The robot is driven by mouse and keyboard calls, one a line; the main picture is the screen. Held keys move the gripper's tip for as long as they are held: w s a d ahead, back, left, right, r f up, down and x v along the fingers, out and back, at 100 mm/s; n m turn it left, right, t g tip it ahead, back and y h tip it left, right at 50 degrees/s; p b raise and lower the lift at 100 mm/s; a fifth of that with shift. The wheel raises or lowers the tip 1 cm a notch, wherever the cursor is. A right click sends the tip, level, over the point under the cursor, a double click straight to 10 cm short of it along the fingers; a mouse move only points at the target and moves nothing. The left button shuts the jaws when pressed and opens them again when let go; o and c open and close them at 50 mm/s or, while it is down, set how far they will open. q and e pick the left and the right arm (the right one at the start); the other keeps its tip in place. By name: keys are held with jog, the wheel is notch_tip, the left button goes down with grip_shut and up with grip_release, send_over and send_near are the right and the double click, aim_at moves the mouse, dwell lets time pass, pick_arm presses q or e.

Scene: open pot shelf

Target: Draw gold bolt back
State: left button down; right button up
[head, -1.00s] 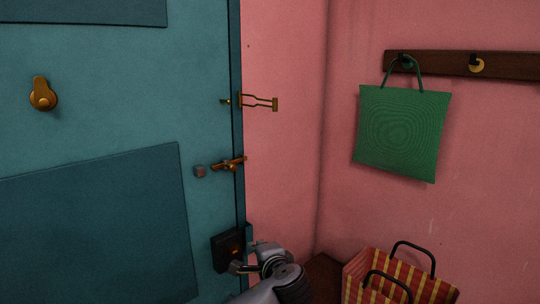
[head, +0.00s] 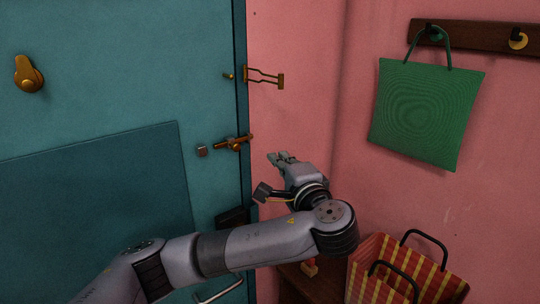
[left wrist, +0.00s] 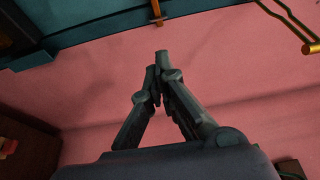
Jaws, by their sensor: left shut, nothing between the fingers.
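The gold bolt (head: 232,143) lies across the right edge of the teal door (head: 110,100), reaching over towards the pink wall. A gold-brown bar end, likely the bolt (left wrist: 157,12), shows at the top of that view. My right gripper is not in view.
A gold swing-bar latch (head: 264,77) is above the bolt. A dark lock box (head: 232,218) is below, partly behind my arm. A green bag (head: 426,115) hangs from a dark hook rail (head: 475,38). A striped bag (head: 408,275) stands at lower right.

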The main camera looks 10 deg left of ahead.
aim_at(246, 140)
pick_arm(q)
jog(key=w+a+p, duration=0.1)
jog(key=a+p, duration=0.1)
jog(key=w+a+p, duration=0.3)
jog(key=a+p, duration=0.1)
jog(key=a, duration=0.1)
jog(key=shift+w+r, duration=0.15)
jog(key=shift+w, duration=0.05)
jog(key=shift+s+a, duration=0.2)
jog(key=shift+s, duration=0.05)
jog(key=shift+w+d, duration=0.1)
jog(key=shift+w, duration=0.05)
jog(key=shift+f, duration=0.2)
